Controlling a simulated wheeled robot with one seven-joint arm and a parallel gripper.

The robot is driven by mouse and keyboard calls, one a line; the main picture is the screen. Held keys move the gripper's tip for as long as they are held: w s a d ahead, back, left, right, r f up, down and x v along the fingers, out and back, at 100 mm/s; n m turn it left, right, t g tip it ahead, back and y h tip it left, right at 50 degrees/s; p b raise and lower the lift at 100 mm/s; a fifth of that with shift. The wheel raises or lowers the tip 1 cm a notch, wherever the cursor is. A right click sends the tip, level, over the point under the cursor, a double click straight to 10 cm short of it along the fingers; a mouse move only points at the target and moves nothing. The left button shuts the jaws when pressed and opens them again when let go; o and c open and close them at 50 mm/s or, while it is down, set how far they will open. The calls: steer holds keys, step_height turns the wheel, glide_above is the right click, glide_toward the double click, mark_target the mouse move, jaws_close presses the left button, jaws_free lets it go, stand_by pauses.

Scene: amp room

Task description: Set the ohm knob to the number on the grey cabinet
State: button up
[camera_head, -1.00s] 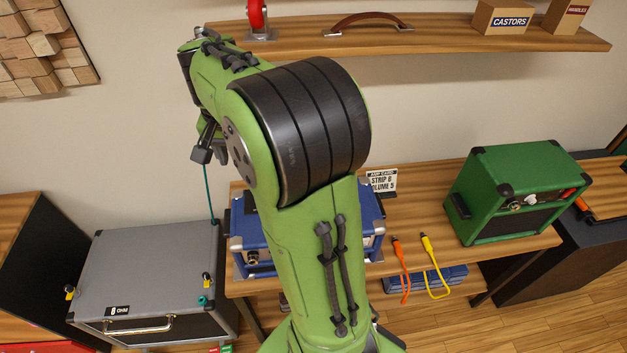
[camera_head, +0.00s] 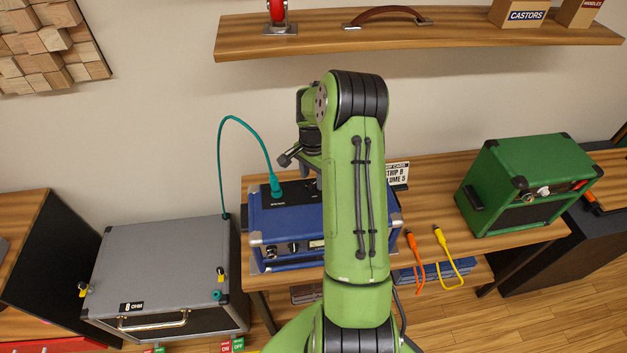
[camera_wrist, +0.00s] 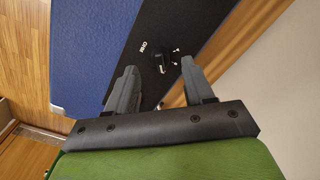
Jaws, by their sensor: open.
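The grey cabinet (camera_head: 165,260) stands on the left, with a black label reading "8 OHM" (camera_head: 131,307) on its top front edge. The blue amp (camera_head: 275,238) sits on the wooden bench, partly hidden behind my arm. In the wrist view, the blue amp's top (camera_wrist: 88,45) carries a black panel with "OHM" lettering and a small black ohm knob (camera_wrist: 160,62). My gripper (camera_wrist: 158,68) is open over this panel, and the knob appears between its fingertips, with no visible contact. The knob's setting is too small to read. In the head view the knob is hidden.
A teal cable (camera_head: 221,150) arches from behind the cabinet into the blue amp's top, near my wrist. A card (camera_head: 397,175) stands behind the amp. Orange (camera_head: 412,250) and yellow (camera_head: 443,255) cables lie right, before a green amp (camera_head: 525,180). A shelf (camera_head: 420,38) hangs above.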

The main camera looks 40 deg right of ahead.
mark_target(313, 187)
steer(key=shift+f, duration=1.25)
jaws_close()
steer(key=shift+n, duration=0.3)
steer(key=n+b, duration=0.2)
steer(key=n, duration=0.1)
steer(key=shift+n, duration=0.4)
steer(key=n+b, duration=0.1)
steer(key=n, duration=0.4)
steer(key=shift+b, duration=0.3)
steer(key=shift+n, duration=0.3)
jaws_free()
